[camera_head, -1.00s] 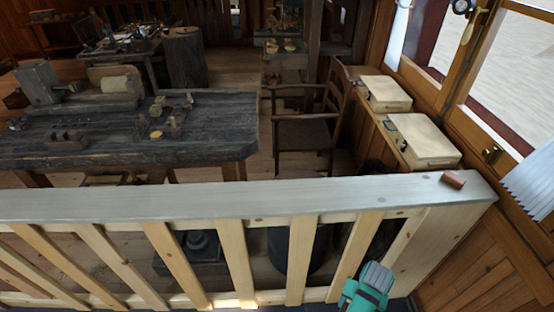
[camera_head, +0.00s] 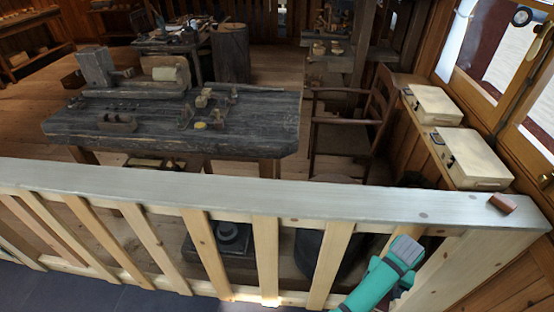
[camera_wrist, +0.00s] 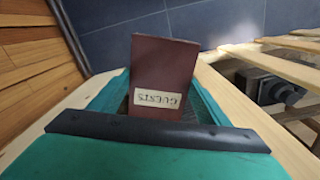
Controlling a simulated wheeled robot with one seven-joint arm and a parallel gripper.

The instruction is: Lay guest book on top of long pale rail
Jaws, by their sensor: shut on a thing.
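The guest book (camera_wrist: 165,70) is a dark red book with a pale "GUESTS" label, seen in the wrist view. My gripper (camera_wrist: 160,110), teal with a dark band, is shut on it. In the head view my gripper (camera_head: 406,250) shows in front of the rail's slats, near its right end and below its top; I cannot make out the book there. The long pale rail (camera_head: 250,192) runs across the head view, with a flat greyish top over pale slats. In the wrist view pale wood (camera_wrist: 262,120) shows beside my gripper.
A small red-brown block (camera_head: 502,203) lies on the rail's right end. Behind the rail stand a dark workbench (camera_head: 70,125) with tools, a wooden chair (camera_head: 345,135) and two pale cases (camera_head: 470,157) by the window. The rail's top is otherwise clear.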

